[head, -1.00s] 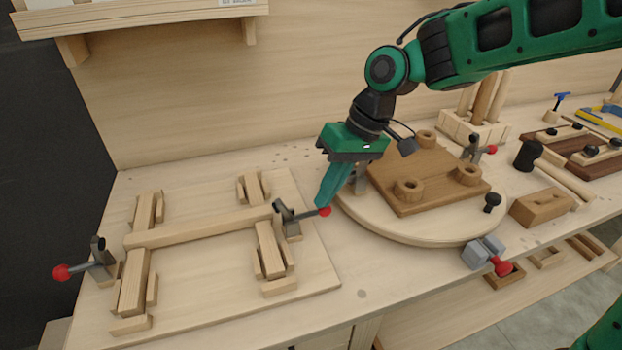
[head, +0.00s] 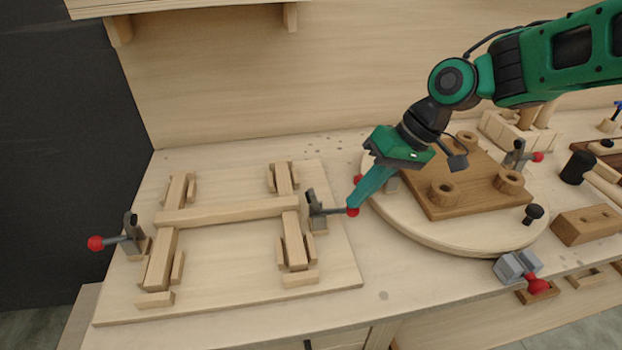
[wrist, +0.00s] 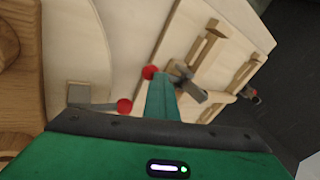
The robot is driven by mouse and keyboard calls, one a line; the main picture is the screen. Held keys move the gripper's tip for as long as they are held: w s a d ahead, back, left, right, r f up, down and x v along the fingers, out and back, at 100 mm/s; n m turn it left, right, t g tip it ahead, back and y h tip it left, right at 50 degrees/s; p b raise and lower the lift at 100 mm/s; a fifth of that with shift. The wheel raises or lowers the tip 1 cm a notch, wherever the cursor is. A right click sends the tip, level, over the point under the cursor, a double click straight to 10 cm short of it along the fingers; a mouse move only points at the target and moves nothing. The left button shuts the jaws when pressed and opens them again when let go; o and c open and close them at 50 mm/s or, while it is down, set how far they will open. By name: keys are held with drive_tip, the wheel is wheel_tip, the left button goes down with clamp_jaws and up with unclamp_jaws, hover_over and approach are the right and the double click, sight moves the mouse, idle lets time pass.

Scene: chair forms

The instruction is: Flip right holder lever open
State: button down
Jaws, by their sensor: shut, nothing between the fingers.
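The right holder (head: 316,212) is a dark grey toggle clamp at the right end of the wooden frame's crossbar. Its lever lies low and points right, ending in a red knob (head: 352,212). My gripper (head: 356,203) is shut and empty, its teal fingers slanting down with the tips right at this knob. I cannot tell whether they touch it. In the wrist view the finger tips (wrist: 163,80) are just beside the red knob (wrist: 150,72), and the clamp body (wrist: 190,88) is partly behind them. The left holder (head: 131,238) has its red-knobbed lever pointing left.
A round turntable (head: 430,238) carrying a brown board (head: 470,205) stands close right of my gripper. Another red knob (wrist: 124,106) on a grey lever is near the fingers. The wooden frame (head: 230,211) lies on a base board. A grey vise (head: 515,266) sits at the front edge.

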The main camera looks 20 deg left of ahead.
drive_tip(key=shift+s+d+f, duration=0.15)
drive_tip(key=shift+d+f, duration=0.2)
drive_tip(key=shift+f, duration=0.1)
drive_tip(key=r, duration=0.3)
drive_tip(key=a+r, duration=0.1)
drive_tip(key=shift+s+a+r, duration=0.1)
drive_tip(key=shift+s+r, duration=0.25)
drive_tip(key=shift+s, duration=0.05)
drive_tip(key=w+d+r, duration=0.2)
drive_tip(key=d+r, duration=0.4)
drive_tip(key=shift+w+d, duration=0.25)
drive_tip(key=shift+d, duration=0.1)
